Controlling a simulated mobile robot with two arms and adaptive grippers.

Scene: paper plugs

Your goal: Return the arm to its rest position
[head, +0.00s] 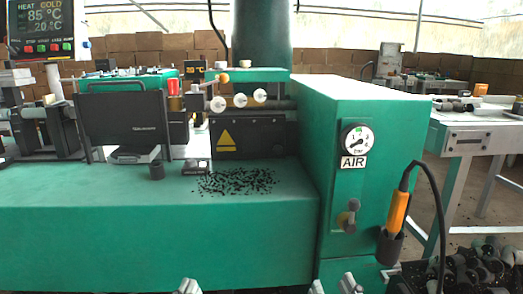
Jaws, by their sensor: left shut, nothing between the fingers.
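My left gripper (187,286) shows only its fingertips at the bottom edge of the head view. It is shut and empty, in front of the green machine's (110,235) front face. My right gripper (333,286) also shows only at the bottom edge, in front of the lower part of the green cabinet (350,200). Its two fingertips stand apart with nothing visible between them. The rest of both grippers and both arms are out of view.
Black bits (235,182) lie scattered on the machine top. An orange-handled tool (398,212) sits in a holder. Dark rolls (475,268) fill the lower right.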

